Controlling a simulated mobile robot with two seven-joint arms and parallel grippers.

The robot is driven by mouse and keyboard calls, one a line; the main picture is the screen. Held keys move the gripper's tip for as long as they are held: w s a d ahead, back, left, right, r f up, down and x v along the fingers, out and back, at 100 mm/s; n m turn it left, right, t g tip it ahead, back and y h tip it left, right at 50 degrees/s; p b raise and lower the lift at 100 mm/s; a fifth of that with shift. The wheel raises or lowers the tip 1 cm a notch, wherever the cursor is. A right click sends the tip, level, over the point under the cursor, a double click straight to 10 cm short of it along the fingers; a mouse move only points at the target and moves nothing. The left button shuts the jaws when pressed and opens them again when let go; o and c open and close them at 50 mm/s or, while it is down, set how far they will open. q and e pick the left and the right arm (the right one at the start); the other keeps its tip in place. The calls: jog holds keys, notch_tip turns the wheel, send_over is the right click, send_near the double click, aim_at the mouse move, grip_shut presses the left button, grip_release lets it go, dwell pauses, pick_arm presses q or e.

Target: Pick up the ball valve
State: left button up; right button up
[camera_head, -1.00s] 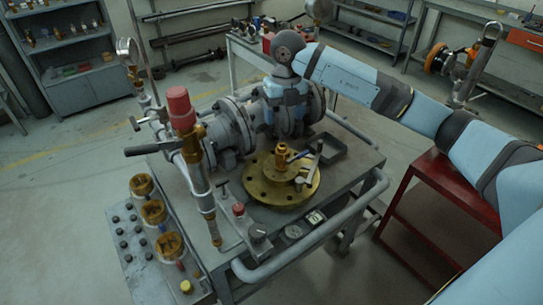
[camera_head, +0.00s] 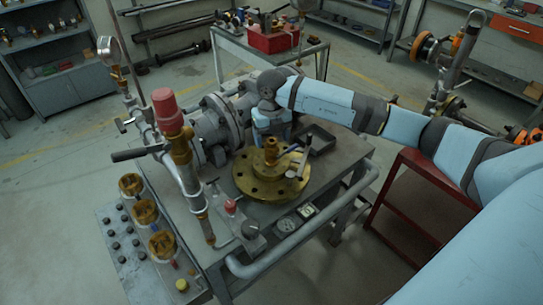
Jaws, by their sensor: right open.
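A small brass ball valve (camera_head: 271,153) stands on a round brass flange (camera_head: 250,180) with bolt holes, on the grey workbench. Grey lever-like parts (camera_head: 299,163) rise beside it on the flange; I cannot tell if they belong to the valve. My right gripper (camera_head: 270,138) comes in from the right and points down just above and behind the valve. It is open; its fingertips are small and partly hidden, and I cannot tell if they touch the valve. My left gripper is not in view.
A thick grey flanged pipe (camera_head: 222,122) lies behind the flange. A red-capped brass fitting (camera_head: 168,112) on an upright pipe stands at the left. A dark tray (camera_head: 319,139) sits right of my gripper. A grey rail (camera_head: 300,235) runs along the front.

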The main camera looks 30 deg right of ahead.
notch_tip(320, 180, down, 2)
jog(key=shift+f, duration=0.15)
jog(key=shift+c, duration=1.2)
grip_shut()
jog(key=shift+w+r, duration=0.1)
jog(key=shift+r, duration=0.4)
notch_tip(320, 180, up, 24)
jog(key=p, duration=0.2)
jog(key=shift+f, duration=0.2)
